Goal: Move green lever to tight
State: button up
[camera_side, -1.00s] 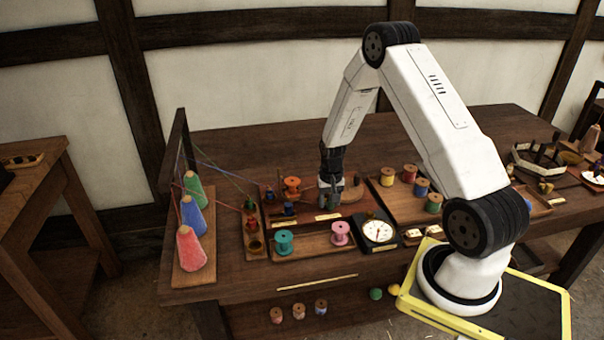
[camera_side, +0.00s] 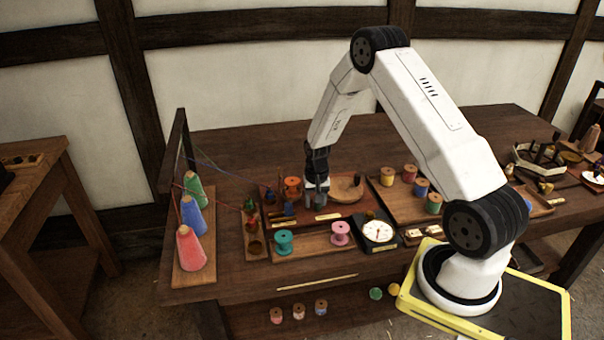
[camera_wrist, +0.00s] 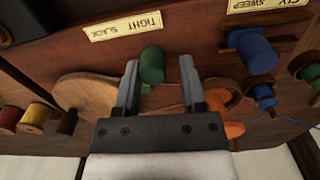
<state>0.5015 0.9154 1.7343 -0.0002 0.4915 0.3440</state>
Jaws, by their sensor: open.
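The green lever (camera_wrist: 152,66) shows in the wrist view as an upright, rounded green knob. It stands beside the pale "TIGHT / SLACK" label (camera_wrist: 125,25), below the TIGHT end. My gripper (camera_wrist: 160,72) is open, with one finger on each side of the knob. The knob sits nearer the left finger, with a wider gap to the right finger. Whether a finger touches it I cannot tell. In the side view my gripper (camera_side: 317,194) reaches down at the board on the bench. The lever is mostly hidden by the fingers there.
A blue knob (camera_wrist: 255,52) stands to the right by a "FLY / SWEEP" label (camera_wrist: 268,4). An orange spool (camera_side: 292,186) is close to the gripper's left. A curved wooden piece (camera_side: 347,190) lies to its right. A white dial (camera_side: 378,231) and pink spool (camera_side: 340,232) are in front.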

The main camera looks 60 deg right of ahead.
jog(key=shift+s+d, duration=0.1)
jog(key=shift+s, duration=0.1)
dwell(0.6)
jog(key=shift+r, duration=3.55)
jog(key=s+a+r+n+t, duration=0.1)
jog(key=s+a+r+n, duration=0.2)
jog(key=a, duration=0.4)
jog(key=s+a+r+n, duration=0.3)
jog(key=s+a, duration=0.1)
jog(key=a, duration=0.3)
jog(key=s+a+r+n+t, duration=0.1)
jog(key=s+a+r+n, duration=0.2)
jog(key=a, duration=0.5)
jog(key=shift+s+r+n+t, duration=0.3)
jog(key=shift+s+r, duration=0.1)
jog(key=shift+s, duration=0.35)
